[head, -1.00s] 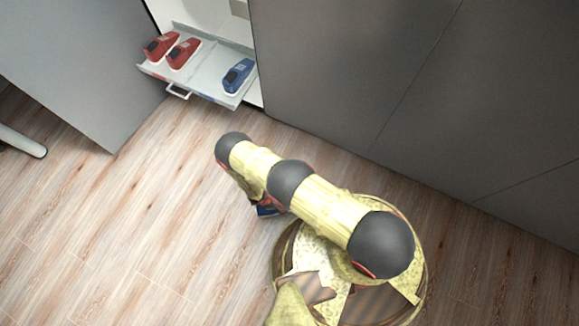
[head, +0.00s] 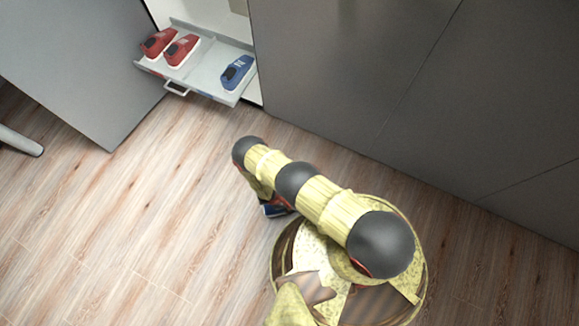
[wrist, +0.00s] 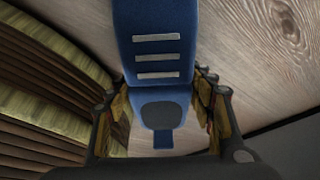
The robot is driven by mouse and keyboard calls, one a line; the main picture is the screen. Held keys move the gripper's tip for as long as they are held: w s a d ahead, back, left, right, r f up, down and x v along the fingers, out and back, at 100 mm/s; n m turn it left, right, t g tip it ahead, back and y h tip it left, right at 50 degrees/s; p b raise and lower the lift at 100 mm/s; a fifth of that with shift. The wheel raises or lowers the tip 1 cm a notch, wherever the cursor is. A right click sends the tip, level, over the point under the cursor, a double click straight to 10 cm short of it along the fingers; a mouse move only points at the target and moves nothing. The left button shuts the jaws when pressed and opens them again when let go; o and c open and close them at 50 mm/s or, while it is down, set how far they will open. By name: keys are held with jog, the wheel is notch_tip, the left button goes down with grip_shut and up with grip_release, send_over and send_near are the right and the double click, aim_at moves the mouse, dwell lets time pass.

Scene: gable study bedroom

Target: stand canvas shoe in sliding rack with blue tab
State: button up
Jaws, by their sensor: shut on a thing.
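The canvas shoe (wrist: 157,55) is blue with three pale bars across its top and a dark opening. In the wrist view it lies between the two fingers of my gripper (wrist: 163,112), which is shut on it. In the head view only a small blue part of the shoe (head: 274,211) shows below my arm, and my gripper is mostly hidden there. The sliding rack (head: 208,74) is a pale pulled-out tray in the cabinet at the upper left. My gripper and shoe are apart from it. A small bluish mark on its front edge is too small to make out clearly.
Two red shoes (head: 158,42) (head: 181,50) stand at the rack's left and a blue shoe (head: 237,72) at its right, with a gap between. An open grey door (head: 85,70) is at the left, grey panels (head: 350,75) at the right. The wood floor (head: 150,200) is clear.

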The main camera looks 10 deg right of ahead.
jog(key=shift+f, duration=0.2)
jog(key=o, duration=1.3)
jog(key=shift+c, duration=0.2)
jog(key=shift+o, duration=0.3)
